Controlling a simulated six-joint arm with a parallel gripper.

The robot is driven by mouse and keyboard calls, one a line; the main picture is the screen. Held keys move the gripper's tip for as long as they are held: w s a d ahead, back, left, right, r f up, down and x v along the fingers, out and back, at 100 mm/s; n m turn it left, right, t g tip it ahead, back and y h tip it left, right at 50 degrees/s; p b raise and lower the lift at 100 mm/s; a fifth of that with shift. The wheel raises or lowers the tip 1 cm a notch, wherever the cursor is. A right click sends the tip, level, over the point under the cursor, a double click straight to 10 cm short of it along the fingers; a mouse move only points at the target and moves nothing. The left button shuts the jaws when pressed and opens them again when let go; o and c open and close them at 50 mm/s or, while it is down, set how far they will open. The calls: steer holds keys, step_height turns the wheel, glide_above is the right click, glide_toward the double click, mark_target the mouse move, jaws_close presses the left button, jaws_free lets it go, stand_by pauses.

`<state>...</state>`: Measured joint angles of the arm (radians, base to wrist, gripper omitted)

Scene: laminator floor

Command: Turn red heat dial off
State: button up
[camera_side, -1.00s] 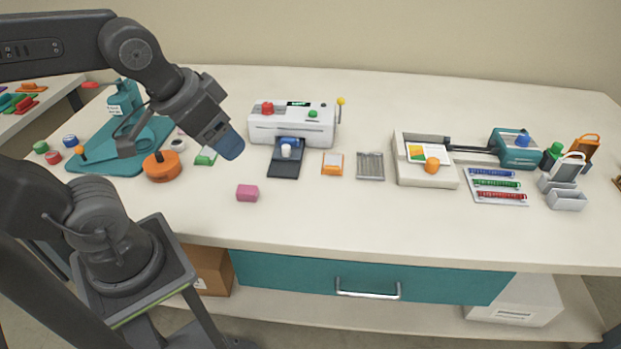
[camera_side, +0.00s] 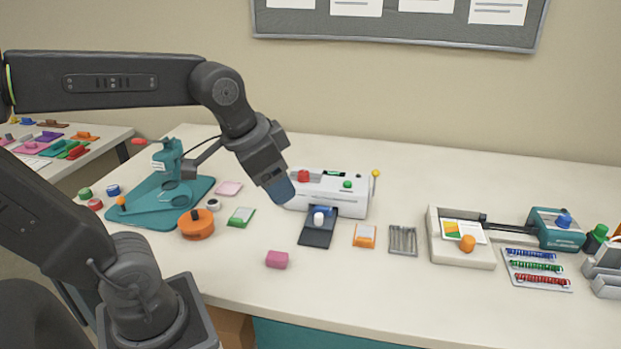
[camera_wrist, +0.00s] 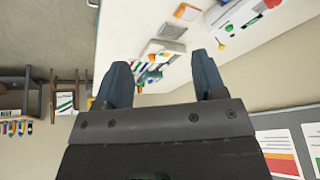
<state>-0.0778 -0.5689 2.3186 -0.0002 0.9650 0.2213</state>
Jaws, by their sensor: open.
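The red heat dial (camera_side: 303,176) is a small knob on the left part of the white laminator (camera_side: 345,203) in the side view. A green knob (camera_side: 347,184) and a yellow-tipped lever (camera_side: 376,173) are to its right. My gripper (camera_side: 281,191) points down beside the laminator's left end, overlapping it in the picture and apart from the dial. In the wrist view my gripper (camera_wrist: 163,78) has its two blue fingers spread with nothing between them. There the laminator (camera_wrist: 242,14) is at the upper right, with the red dial (camera_wrist: 272,3) at the top edge.
A black tray (camera_side: 319,231) with a white-topped piece is in front of the laminator. An orange round container (camera_side: 196,224), a teal press (camera_side: 160,200) and a pink block (camera_side: 277,260) are nearby. The front middle of the table is mostly clear.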

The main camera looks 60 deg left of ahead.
steer(key=w+a+r+m+g, duration=0.1)
steer(key=w+a+r+m, duration=0.1)
steer(key=w+a, duration=0.3)
steer(key=m+g, duration=0.4)
steer(key=m, duration=0.5)
glide_above(303, 172)
step_height(303, 172, down, 8)
step_height(303, 172, down, 14)
steer(key=shift+w+r, duration=0.1)
steer(key=shift+r, duration=0.15)
steer(key=c, duration=0.9)
